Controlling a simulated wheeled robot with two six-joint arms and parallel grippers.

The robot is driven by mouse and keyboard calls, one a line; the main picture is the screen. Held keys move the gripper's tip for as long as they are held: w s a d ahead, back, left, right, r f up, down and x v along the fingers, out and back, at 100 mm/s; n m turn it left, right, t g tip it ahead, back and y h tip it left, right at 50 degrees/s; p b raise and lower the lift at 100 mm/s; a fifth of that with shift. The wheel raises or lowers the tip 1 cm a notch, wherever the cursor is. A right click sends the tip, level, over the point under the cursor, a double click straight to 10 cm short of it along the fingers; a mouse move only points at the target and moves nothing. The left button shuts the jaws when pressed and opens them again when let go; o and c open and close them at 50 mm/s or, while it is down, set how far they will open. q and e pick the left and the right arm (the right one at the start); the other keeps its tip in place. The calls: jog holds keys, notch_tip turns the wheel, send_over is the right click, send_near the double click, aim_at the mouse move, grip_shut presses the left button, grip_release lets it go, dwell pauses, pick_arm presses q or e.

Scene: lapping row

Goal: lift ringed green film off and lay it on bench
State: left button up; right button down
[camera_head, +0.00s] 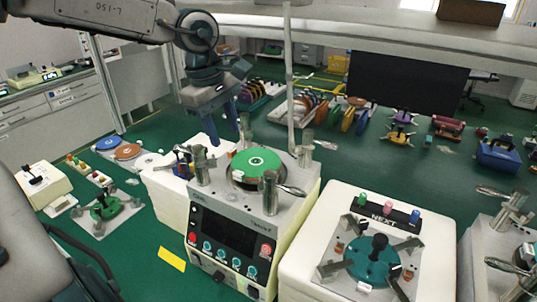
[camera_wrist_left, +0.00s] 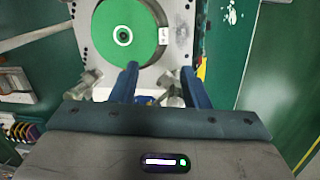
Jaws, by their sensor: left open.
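The green film (camera_head: 256,164) is a round disc with a white ring mark. It lies on the lapping machine (camera_head: 222,222), among upright metal posts. In the left wrist view the green film (camera_wrist_left: 108,20) shows with its ring mark near the top. My left gripper (camera_head: 226,132) has blue fingers and is open and empty. It hangs above the machine's back left part, apart from the film. In the left wrist view my gripper's fingertips (camera_wrist_left: 160,68) point toward the film's lower right edge. The bench (camera_head: 140,245) is the green surface around the machine. My right gripper is not in view.
A white block (camera_head: 300,260) with a teal fixture (camera_head: 372,262) and a NEXT sign stands right of the machine. Coloured discs (camera_head: 127,151) and a green fixture (camera_head: 105,207) lie at left. A yellow label (camera_head: 172,258) lies on open green bench in front.

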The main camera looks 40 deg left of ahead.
pick_arm(q)
send_over(235, 171)
jog(key=s+a, duration=0.1)
notch_tip(235, 171, down, 4)
jog(key=f, duration=0.1)
jog(key=f+p, duration=0.1)
jog(key=f, duration=0.1)
jog(key=d+f+p, duration=0.1)
jog(key=f, duration=0.1)
jog(key=shift+w, duration=0.25)
jog(key=shift+w+f, duration=0.15)
jog(key=shift+f, duration=0.4)
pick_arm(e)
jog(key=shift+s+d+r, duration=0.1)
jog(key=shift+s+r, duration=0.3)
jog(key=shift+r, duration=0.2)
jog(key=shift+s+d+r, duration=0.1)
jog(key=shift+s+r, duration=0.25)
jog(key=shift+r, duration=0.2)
pick_arm(q)
jog(key=shift+c, duration=0.4)
jog(key=c, duration=0.7)
grip_shut()
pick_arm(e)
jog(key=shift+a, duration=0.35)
